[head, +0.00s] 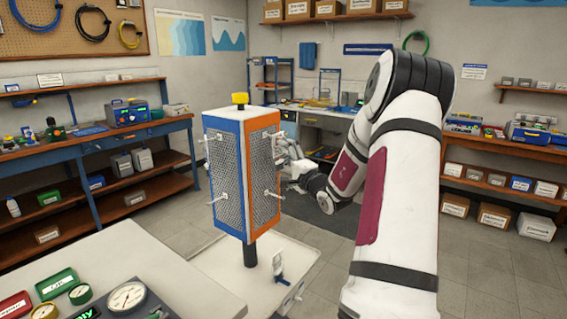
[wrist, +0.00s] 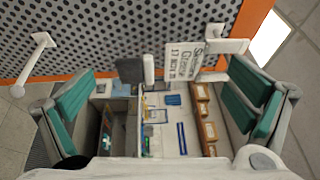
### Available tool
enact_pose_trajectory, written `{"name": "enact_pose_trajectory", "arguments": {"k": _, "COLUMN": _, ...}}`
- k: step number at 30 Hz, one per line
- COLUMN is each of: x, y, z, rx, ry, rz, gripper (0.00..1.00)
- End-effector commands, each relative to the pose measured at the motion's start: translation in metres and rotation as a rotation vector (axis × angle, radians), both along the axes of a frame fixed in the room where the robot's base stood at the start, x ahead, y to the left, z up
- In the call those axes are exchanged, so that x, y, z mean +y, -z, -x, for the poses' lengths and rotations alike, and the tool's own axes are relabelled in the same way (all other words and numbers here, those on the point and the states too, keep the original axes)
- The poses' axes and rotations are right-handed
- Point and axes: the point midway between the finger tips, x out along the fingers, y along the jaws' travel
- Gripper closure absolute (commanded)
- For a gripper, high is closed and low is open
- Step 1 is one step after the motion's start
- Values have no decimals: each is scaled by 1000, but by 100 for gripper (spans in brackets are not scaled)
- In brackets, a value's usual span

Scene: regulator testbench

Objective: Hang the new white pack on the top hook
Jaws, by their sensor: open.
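A two-sided perforated stand with a blue-framed face and an orange-framed face (head: 259,185) carries white hooks. An upper hook (head: 279,134) and a lower hook (head: 272,194) are on the orange face. My gripper (head: 286,150) is at that face's right side, partly hidden in the head view. In the wrist view my gripper (wrist: 158,105) is open, its teal pads apart, facing the orange-edged panel (wrist: 120,35). One hook (wrist: 32,65) shows at left. A white printed card (wrist: 186,62) is near the panel's edge at right. I cannot tell whether it is the new white pack.
A small white-and-dark item (head: 278,263) is on the pale base (head: 225,262) below the stand. A worktop (head: 130,250) with gauges is at front left. Shelved benches line the left and right walls. Grey floor is open around the stand.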

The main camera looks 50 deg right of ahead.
Motion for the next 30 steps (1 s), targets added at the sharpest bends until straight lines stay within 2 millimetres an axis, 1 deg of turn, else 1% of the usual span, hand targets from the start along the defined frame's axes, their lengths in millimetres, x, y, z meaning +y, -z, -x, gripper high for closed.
{"name": "enact_pose_trajectory", "arguments": {"k": 5, "x": 7, "y": 1, "z": 22, "rx": 1, "ry": 1, "rz": 1, "gripper": 0}}
{"name": "enact_pose_trajectory", "arguments": {"k": 12, "x": 22, "y": 5, "z": 69, "rx": 2, "ry": 3, "rz": -1, "gripper": 0}}
{"name": "enact_pose_trajectory", "arguments": {"k": 18, "x": 32, "y": 7, "z": 99, "rx": 3, "ry": 2, "rz": -1, "gripper": 0}}
{"name": "enact_pose_trajectory", "arguments": {"k": 21, "x": 34, "y": 7, "z": 107, "rx": 1, "ry": 2, "rz": 0, "gripper": 0}}
{"name": "enact_pose_trajectory", "arguments": {"k": 24, "x": 36, "y": 8, "z": 111, "rx": 2, "ry": 1, "rz": -1, "gripper": 0}}
{"name": "enact_pose_trajectory", "arguments": {"k": 30, "x": 36, "y": 8, "z": 112, "rx": 1, "ry": 0, "rz": 0, "gripper": 0}}
